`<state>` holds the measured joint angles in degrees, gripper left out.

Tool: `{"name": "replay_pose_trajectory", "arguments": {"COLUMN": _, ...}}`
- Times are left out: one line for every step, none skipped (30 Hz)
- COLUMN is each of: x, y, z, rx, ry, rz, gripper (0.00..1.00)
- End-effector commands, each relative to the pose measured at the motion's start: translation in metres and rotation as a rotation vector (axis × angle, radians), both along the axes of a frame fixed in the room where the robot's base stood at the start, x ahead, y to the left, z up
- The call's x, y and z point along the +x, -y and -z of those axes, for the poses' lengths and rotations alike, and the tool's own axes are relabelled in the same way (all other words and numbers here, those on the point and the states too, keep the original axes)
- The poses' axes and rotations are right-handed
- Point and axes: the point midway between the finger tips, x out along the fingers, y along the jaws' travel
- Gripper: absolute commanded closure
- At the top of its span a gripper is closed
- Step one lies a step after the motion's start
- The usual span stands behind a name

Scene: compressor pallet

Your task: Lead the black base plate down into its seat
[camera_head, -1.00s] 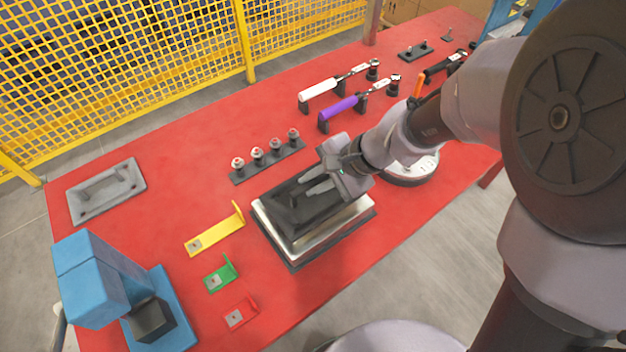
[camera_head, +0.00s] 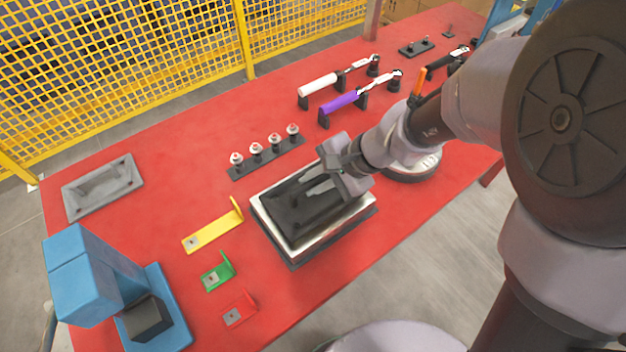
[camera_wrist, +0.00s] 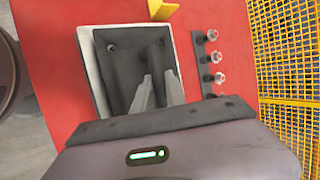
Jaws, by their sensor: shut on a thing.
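The black base plate (camera_head: 292,212) lies over the pale metal block with a dark foot (camera_head: 318,240), which looks like its seat. In the head view a pale rim shows along the plate's left and front sides. My gripper (camera_head: 314,188) is over the plate, shut on its raised middle part. In the wrist view the fingers (camera_wrist: 158,92) reach down onto the black plate (camera_wrist: 122,72), and the pale rim (camera_wrist: 93,70) shows beside it. The plate looks about level. I cannot tell whether it rests fully on the block; my gripper hides its right end.
A rack with several small fittings (camera_head: 266,158) stands behind the block. Yellow (camera_head: 213,233), green (camera_head: 218,275) and red (camera_head: 240,312) brackets lie to the left. A blue machine (camera_head: 105,285) and a grey tray (camera_head: 103,186) stand farther left. A round device (camera_head: 412,168) is close right.

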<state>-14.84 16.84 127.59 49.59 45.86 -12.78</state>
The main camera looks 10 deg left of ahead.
Motion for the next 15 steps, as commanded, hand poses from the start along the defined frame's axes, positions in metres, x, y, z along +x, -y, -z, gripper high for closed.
{"name": "replay_pose_trajectory", "arguments": {"x": 0.0003, "y": -0.0002, "z": 0.0012, "rx": 0.001, "ry": 0.000, "rz": 0.000, "gripper": 1.00}}
{"name": "replay_pose_trajectory", "arguments": {"x": 0.0002, "y": -0.0002, "z": 0.0017, "rx": 0.001, "ry": 0.000, "rz": 0.000, "gripper": 1.00}}
{"name": "replay_pose_trajectory", "arguments": {"x": 0.0004, "y": -0.0002, "z": 0.0024, "rx": 0.001, "ry": 0.000, "rz": 0.000, "gripper": 1.00}}
{"name": "replay_pose_trajectory", "arguments": {"x": 0.0003, "y": -0.0002, "z": 0.0029, "rx": 0.001, "ry": 0.000, "rz": 0.000, "gripper": 1.00}}
{"name": "replay_pose_trajectory", "arguments": {"x": 0.0003, "y": -0.0002, "z": 0.0035, "rx": 0.001, "ry": 0.000, "rz": 0.000, "gripper": 1.00}}
{"name": "replay_pose_trajectory", "arguments": {"x": 0.0003, "y": -0.0002, "z": 0.0042, "rx": 0.001, "ry": 0.000, "rz": 0.000, "gripper": 1.00}}
{"name": "replay_pose_trajectory", "arguments": {"x": 0.0003, "y": -0.0002, "z": 0.0047, "rx": 0.001, "ry": 0.000, "rz": 0.000, "gripper": 1.00}}
{"name": "replay_pose_trajectory", "arguments": {"x": 0.0003, "y": -0.0002, "z": 0.0053, "rx": 0.001, "ry": 0.000, "rz": 0.000, "gripper": 1.00}}
{"name": "replay_pose_trajectory", "arguments": {"x": 0.0003, "y": -0.0002, "z": 0.0059, "rx": 0.001, "ry": 0.000, "rz": 0.000, "gripper": 1.00}}
{"name": "replay_pose_trajectory", "arguments": {"x": 0.0003, "y": -0.0002, "z": 0.0066, "rx": 0.001, "ry": 0.000, "rz": 0.000, "gripper": 1.00}}
{"name": "replay_pose_trajectory", "arguments": {"x": 0.0003, "y": -0.0002, "z": 0.0070, "rx": 0.001, "ry": 0.000, "rz": 0.000, "gripper": 1.00}}
{"name": "replay_pose_trajectory", "arguments": {"x": 0.0003, "y": -0.0002, "z": 0.0078, "rx": 0.001, "ry": 0.000, "rz": 0.000, "gripper": 1.00}}
{"name": "replay_pose_trajectory", "arguments": {"x": 0.0003, "y": -0.0002, "z": 0.0083, "rx": 0.001, "ry": 0.000, "rz": 0.000, "gripper": 1.00}}
{"name": "replay_pose_trajectory", "arguments": {"x": 0.0002, "y": -0.0002, "z": 0.0088, "rx": 0.001, "ry": 0.000, "rz": 0.000, "gripper": 1.00}}
{"name": "replay_pose_trajectory", "arguments": {"x": 0.0003, "y": -0.0002, "z": 0.0095, "rx": 0.001, "ry": 0.000, "rz": 0.000, "gripper": 1.00}}
